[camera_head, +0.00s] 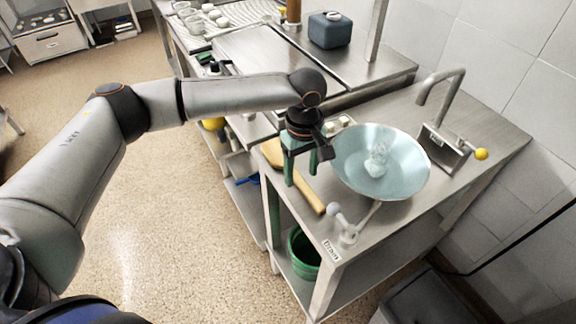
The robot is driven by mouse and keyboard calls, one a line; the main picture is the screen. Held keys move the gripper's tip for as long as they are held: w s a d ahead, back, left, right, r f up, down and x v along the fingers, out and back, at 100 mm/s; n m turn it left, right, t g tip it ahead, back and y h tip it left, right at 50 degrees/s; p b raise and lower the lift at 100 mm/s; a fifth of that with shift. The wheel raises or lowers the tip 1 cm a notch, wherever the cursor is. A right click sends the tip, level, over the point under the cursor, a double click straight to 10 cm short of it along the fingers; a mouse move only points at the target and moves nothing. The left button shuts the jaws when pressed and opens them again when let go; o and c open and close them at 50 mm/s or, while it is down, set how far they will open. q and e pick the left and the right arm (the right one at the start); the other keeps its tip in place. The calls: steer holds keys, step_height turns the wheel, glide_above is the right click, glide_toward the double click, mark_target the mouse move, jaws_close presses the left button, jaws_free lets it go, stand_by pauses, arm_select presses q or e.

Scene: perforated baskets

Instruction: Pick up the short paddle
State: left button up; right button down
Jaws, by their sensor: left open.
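The short paddle (310,197) looks wooden and tan. It lies along the near-left edge of the steel sink counter (390,225), its broad end further back and its handle running towards the front right. My left gripper (301,178) has green fingers and points down over the paddle's middle. Its fingers are apart, and part of the paddle is hidden behind them. I cannot tell whether they touch it. My right gripper is not in view.
A round metal basin (350,172) with something pale in it sits right beside the paddle. A white fitting (347,231) stands by the handle end. A tap (440,105) rises behind. A green bucket (304,255) is below. A blue-grey container (330,31) stands on the far counter.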

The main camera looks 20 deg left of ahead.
arm_select(q)
steer(key=shift+f, duration=1.3)
jaws_close()
